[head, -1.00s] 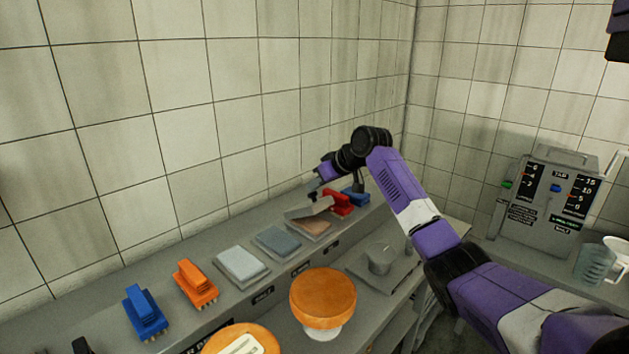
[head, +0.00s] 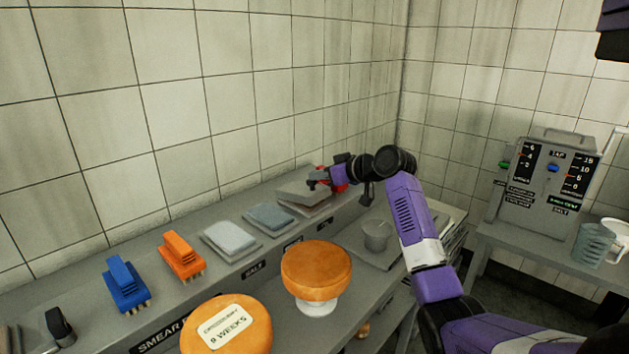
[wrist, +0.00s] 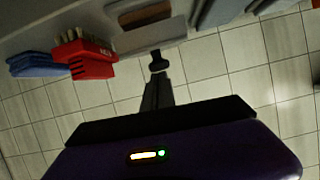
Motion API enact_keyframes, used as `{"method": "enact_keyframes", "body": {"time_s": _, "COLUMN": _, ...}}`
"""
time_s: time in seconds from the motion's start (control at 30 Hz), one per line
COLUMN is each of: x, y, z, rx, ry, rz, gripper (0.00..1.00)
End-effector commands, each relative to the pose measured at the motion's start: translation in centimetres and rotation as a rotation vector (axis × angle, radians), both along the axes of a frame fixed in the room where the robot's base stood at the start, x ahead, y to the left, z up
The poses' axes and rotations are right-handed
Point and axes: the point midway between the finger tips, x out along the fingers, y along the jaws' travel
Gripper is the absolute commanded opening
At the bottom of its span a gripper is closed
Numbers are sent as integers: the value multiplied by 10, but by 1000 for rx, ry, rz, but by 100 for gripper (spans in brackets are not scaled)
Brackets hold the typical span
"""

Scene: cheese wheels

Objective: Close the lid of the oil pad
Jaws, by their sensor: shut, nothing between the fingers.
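The oil pad's grey lid (head: 302,191) is at the back of the bench, tilted over its tray (head: 303,209). A gap shows between lid and tray. In the wrist view the lid (wrist: 150,36) is a grey panel, and a strip of the brown pad (wrist: 145,15) shows beyond its edge. My gripper (head: 314,179) is at the lid's right side, with its fingers shut and empty. In the wrist view the fingertips (wrist: 158,67) are close to the lid's edge; I cannot tell whether they touch it.
Two cheese wheels, one on a stand (head: 316,268), are in front. The tiled wall is close behind.

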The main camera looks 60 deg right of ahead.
Motion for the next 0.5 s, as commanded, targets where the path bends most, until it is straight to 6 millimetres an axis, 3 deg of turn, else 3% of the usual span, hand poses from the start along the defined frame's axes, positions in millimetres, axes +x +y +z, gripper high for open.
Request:
{"method": "enact_keyframes", "body": {"time_s": 0.03, "x": -2, "y": 1, "z": -13, "rx": -4, "ry": -26, "rz": 0, "gripper": 0}}
{"method": "enact_keyframes", "body": {"time_s": 0.1, "x": -4, "y": 2, "z": -17, "rx": -12, "ry": -59, "rz": 1, "gripper": 0}}
{"method": "enact_keyframes", "body": {"time_s": 0.5, "x": -12, "y": 4, "z": -31, "rx": -44, "ry": -185, "rz": 1, "gripper": 0}}
